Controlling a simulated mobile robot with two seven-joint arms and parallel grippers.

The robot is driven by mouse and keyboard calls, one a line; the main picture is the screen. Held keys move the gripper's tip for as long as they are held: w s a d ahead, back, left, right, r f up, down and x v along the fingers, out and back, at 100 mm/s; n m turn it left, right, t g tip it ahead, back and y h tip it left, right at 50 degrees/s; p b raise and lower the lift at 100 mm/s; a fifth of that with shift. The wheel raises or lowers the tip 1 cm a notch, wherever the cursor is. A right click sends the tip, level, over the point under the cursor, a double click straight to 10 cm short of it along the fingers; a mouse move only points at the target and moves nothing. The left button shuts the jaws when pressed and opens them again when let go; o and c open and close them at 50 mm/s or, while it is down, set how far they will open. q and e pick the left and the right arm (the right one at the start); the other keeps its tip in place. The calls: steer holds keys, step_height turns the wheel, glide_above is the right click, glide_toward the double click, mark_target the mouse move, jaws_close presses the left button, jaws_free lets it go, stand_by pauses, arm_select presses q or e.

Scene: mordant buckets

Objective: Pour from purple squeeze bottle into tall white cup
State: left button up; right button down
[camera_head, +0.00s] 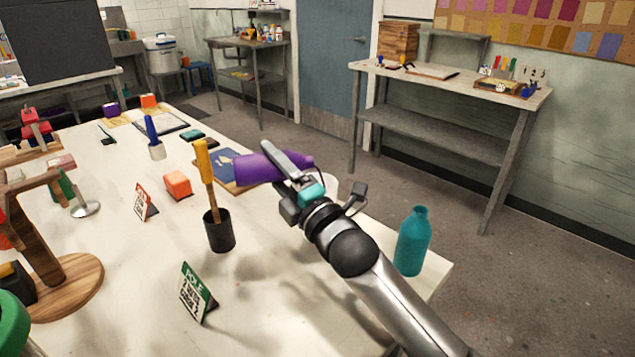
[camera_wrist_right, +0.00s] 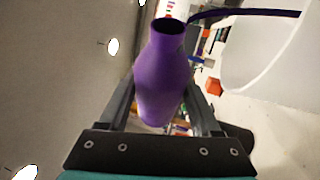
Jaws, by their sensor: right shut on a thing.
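The purple squeeze bottle (camera_head: 262,167) lies nearly level in the air above the table's right side. My right gripper (camera_head: 300,175) is shut on it. In the right wrist view, the bottle (camera_wrist_right: 162,80) sits between the two fingers with its dark open mouth showing. A dark purple stream (camera_wrist_right: 245,13) leaves the mouth and runs over the tall white cup (camera_wrist_right: 262,55). I cannot tell exactly where the stream ends. In the head view, the white cup (camera_head: 330,186) is mostly hidden behind my gripper. My left gripper is not in view.
A teal bottle (camera_head: 412,240) stands right of my right arm near the table edge. A black cup (camera_head: 219,232) with a yellow-handled tool, an orange block (camera_head: 177,185) and a green sign (camera_head: 196,292) stand to the left. The front middle of the table is clear.

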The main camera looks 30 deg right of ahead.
steer(key=shift+r+m, duration=0.2)
steer(key=shift+m, duration=0.1)
stand_by(0.8)
